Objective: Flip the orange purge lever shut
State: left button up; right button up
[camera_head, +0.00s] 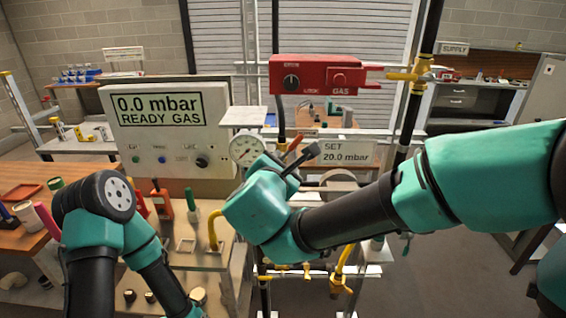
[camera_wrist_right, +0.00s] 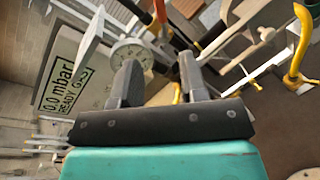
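The orange lever (camera_head: 296,140) sticks up at a slant just right of the round pressure gauge (camera_head: 247,150). My right gripper (camera_head: 303,160) is close to it on the front side, and its wrist hides the lever's lower part and mount. In the right wrist view an orange handle (camera_wrist_right: 160,12) shows beyond the fingertips, near the gauge (camera_wrist_right: 135,53). The two fingers of my right gripper (camera_wrist_right: 157,72) are apart, with no object seen held between them. I cannot tell whether a finger touches the lever. My left arm is folded at lower left; its gripper is out of view.
A display panel (camera_head: 165,125) reads "0.0 mbar READY GAS". A red gas box (camera_head: 318,75) hangs above, with a yellow valve (camera_head: 408,75) on the pipe at its right. A "SET 20.0 mbar" sign (camera_head: 348,152) stands behind the gripper. Yellow-handled valves (camera_head: 340,275) sit below.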

jog(key=shift+w+r+m, duration=0.15)
jog(key=shift+w+m, duration=0.05)
jog(key=shift+m, duration=0.3)
jog(key=shift+c, duration=1.4)
jog(key=m, duration=0.1)
jog(key=w+m, duration=0.1)
jog(key=m, duration=0.1)
jog(key=shift+w+a+r+h, duration=0.1)
jog(key=shift+a+r+h, duration=0.1)
jog(key=shift+r+h, duration=0.15)
jog(key=c, duration=0.3)
jog(key=m, duration=0.1)
jog(key=w+m, duration=0.1)
jog(key=m, duration=0.1)
jog(key=r+m+g+h, duration=0.1)
jog(key=m, duration=0.1)
jog(key=shift+w+a, duration=0.1)
jog(key=shift+w, duration=0.1)
grip_shut()
jog(key=w+m, duration=0.1)
jog(key=m, duration=0.2)
jog(key=r+m+g, duration=0.1)
jog(key=m, duration=0.3)
jog(key=w+m+h, duration=0.1)
jog(key=m, duration=0.3)
jog(key=shift+w+a+r+g, duration=0.35)
jog(key=shift+a+g, duration=0.05)
